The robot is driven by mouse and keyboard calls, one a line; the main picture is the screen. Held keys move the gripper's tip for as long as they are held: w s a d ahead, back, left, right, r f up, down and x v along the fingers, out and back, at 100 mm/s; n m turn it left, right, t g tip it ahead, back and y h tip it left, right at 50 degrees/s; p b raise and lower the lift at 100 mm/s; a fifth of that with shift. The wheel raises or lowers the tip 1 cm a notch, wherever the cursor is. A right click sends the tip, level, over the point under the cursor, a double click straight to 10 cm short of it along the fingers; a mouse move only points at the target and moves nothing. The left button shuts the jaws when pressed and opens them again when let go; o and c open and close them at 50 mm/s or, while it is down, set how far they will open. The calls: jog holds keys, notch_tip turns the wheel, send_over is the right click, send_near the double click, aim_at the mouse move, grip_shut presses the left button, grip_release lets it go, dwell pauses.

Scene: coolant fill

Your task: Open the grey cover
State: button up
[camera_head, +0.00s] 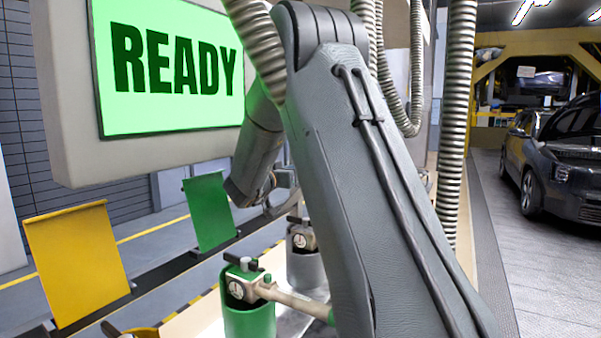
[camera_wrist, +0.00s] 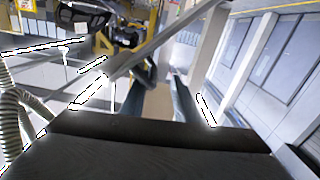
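I cannot clearly make out the grey cover in either view; my arm hides the area to the right of the raised green panel (camera_head: 210,211) in the head view. My gripper (camera_head: 284,180) is partly hidden behind my arm, up and right of the green panel. In the wrist view two dark fingers (camera_wrist: 168,92) stand apart with a tan surface showing between them. Nothing is seen held.
A tilted yellow panel (camera_head: 80,262) stands at the left. A green canister (camera_head: 250,322) and a grey canister (camera_head: 306,268), both with valve heads, stand in front. A screen (camera_head: 172,65) reads READY. A dark car (camera_head: 560,165) is at the right.

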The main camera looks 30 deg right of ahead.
jog(key=b+v, duration=0.1)
jog(key=v, duration=0.4)
jog(key=p+v, duration=0.2)
jog(key=v, duration=0.7)
dwell(1.0)
jog(key=shift+f+p, duration=0.1)
jog(key=shift+p, duration=0.35)
dwell(0.3)
